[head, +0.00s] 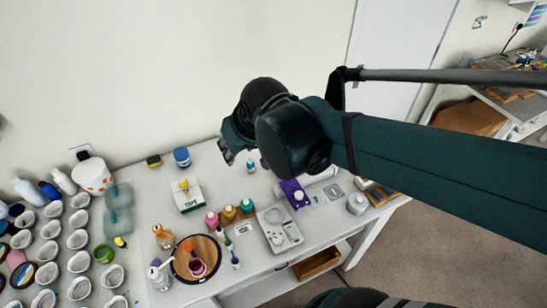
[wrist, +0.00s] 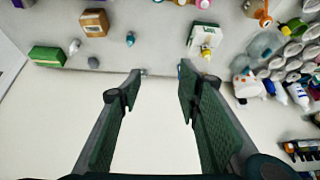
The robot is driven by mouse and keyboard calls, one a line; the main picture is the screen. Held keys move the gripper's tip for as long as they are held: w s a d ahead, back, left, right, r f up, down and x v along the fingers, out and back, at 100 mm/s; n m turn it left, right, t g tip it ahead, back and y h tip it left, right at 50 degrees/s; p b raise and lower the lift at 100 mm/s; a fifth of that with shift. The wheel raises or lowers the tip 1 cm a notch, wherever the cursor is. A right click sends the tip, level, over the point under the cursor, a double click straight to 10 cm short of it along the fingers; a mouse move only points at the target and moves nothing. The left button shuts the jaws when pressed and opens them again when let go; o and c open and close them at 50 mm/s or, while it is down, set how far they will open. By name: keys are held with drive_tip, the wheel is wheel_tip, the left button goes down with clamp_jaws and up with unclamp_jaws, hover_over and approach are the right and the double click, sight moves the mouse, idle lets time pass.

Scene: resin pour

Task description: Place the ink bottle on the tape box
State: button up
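The tape box (head: 188,201) is white with green sides and stands on the white table. It also shows in the wrist view (wrist: 198,36). A small bottle with a yellow top (head: 184,185) appears to stand on the box; it shows at the box's edge in the wrist view (wrist: 206,52). A small teal bottle (head: 251,166) stands on the table right of the box, also in the wrist view (wrist: 130,40). I cannot tell which bottle is the ink bottle. My gripper (wrist: 160,73) is open and empty, above the table's back near the wall.
A blue jar (head: 182,157) stands behind the box. A round wooden tray (head: 181,269), a scale (head: 279,229) and several cups on the left crowd the table.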

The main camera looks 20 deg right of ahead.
drive_tip(key=s+d+r+m+t, duration=0.1)
drive_tip(key=s+d, duration=0.5)
drive_tip(key=s, duration=0.2)
drive_tip(key=shift+s+d+r+h, duration=0.3)
drive_tip(key=shift+s+d+h, duration=0.05)
drive_tip(key=shift+s+h, duration=0.05)
